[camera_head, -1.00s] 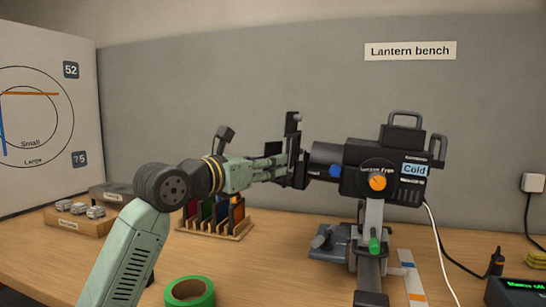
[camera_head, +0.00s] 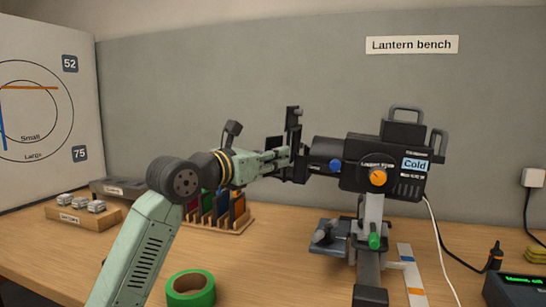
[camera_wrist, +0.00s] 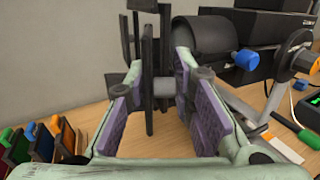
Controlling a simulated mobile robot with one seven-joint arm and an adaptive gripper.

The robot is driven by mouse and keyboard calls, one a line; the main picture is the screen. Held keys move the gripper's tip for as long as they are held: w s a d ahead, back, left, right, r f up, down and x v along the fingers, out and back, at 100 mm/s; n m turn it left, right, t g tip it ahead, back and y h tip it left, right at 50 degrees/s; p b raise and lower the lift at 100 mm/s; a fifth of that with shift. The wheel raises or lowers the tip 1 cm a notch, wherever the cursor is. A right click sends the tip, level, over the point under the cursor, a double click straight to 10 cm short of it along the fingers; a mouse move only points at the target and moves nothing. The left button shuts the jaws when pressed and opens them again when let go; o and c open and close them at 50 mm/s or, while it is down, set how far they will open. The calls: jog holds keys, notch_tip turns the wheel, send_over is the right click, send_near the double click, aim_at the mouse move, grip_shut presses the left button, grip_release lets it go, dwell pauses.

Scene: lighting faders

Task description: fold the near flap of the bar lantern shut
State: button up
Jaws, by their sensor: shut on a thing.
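The bar lantern (camera_head: 378,165) is a black lamp on a stand, pointing left, with a "Cold" label and an orange knob. Dark flaps (camera_head: 293,125) stand at its front end. In the wrist view its round barrel (camera_wrist: 205,35) is at the top right and a thin dark upright flap plate (camera_wrist: 148,85) stands between my fingers. My gripper (camera_head: 286,160) is at the lantern's front; its purple-padded fingers (camera_wrist: 163,95) sit on either side of the dark flap parts and a short grey cylinder, closed on them. Which flap edge touches the pads is partly hidden.
A rack of coloured filters (camera_head: 225,215) stands behind my arm. Green tape (camera_head: 190,289) lies on the bench at the front. A wooden block with metal pieces (camera_head: 83,215) is at left. The lantern stand, a white cable and a lit display box (camera_head: 520,290) are at right.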

jog(key=shift+d+f, duration=0.1)
jog(key=shift+d, duration=0.1)
grip_shut()
jog(key=shift+s+f+b, duration=0.1)
jog(key=shift+f+b, duration=0.05)
jog(key=shift+b, duration=0.45)
jog(key=y+b, duration=0.1)
jog(key=n+t+y+b, duration=0.1)
jog(key=b, duration=0.1)
jog(key=shift+s+d+f+t, duration=0.1)
jog(key=shift+d+f+t, duration=0.2)
jog(key=shift+d+f, duration=0.1)
jog(key=n+y+b, duration=0.1)
jog(key=b, duration=0.1)
jog(key=n+t+y+b, duration=0.1)
jog(key=d+r+n+t+y+b, duration=0.1)
jog(key=y+b, duration=0.1)
jog(key=shift+s+b, duration=0.1)
jog(key=shift+b, duration=0.25)
jog(key=shift+d, duration=0.1)
jog(key=o, duration=0.8)
grip_release()
